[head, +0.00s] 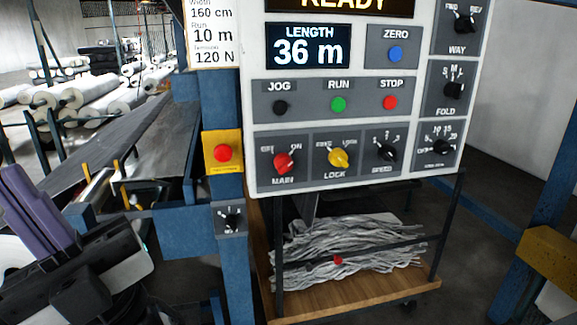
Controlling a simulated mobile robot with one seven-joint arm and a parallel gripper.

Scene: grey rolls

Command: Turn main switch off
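The main switch (284,163) is a red rotary knob at the lower left of the white control panel (330,183). OFF is printed to its upper left, ON to its upper right and MAIN below. Its pointer appears to lean up and right, toward ON. What looks like my gripper (24,190) is at the lower left edge, with long purple parts on a black and white body. It is well to the left of the panel and touches no switch. Whether its fingers are open or shut is unclear.
Beside the main switch are a yellow lock knob (339,157) and a black knob (387,149). JOG, RUN and STOP buttons sit above. A red button on a yellow plate (222,153) is on the blue post (234,270). A cart with grey strips (345,245) stands below.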

